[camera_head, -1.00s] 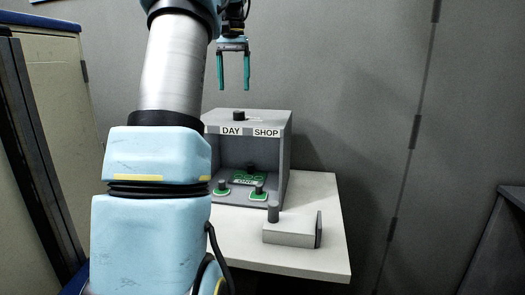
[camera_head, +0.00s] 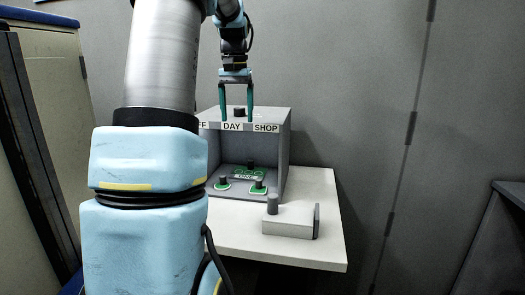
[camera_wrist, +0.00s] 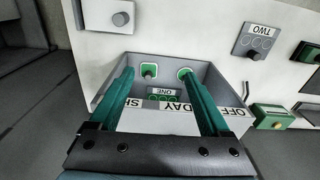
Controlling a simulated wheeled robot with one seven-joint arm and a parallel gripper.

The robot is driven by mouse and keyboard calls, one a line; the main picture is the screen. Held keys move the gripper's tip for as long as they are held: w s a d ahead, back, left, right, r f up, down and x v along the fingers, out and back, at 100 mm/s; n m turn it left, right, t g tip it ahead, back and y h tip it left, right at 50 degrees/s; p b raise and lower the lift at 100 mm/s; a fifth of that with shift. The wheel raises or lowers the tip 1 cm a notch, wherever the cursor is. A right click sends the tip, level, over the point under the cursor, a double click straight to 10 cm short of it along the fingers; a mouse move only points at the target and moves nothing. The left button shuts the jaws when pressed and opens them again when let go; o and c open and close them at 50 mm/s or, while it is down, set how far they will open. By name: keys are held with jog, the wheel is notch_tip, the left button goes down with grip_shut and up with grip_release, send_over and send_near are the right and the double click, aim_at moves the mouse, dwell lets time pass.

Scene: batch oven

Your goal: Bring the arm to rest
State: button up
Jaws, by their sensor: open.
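My gripper (camera_head: 237,118) is open and empty, pointing down. My arm hides the box's left part in the head view.
The box stands on a white table (camera_head: 315,190). Inside it is a panel marked "ONE" (camera_head: 247,177) with green-ringed knobs. A grey block with a post (camera_head: 290,221) sits at the table's front right. The wrist view shows a panel marked "TWO" (camera_wrist: 255,42). Open floor lies right of the table.

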jog(key=s+f+t, duration=0.1)
jog(key=s+f, duration=1.8)
jog(key=s, duration=0.3)
jog(key=shift+s+d+f+n+b, duration=0.3)
jog(key=shift+s+f+n+b, duration=0.05)
jog(key=shift+f+n+b, duration=0.1)
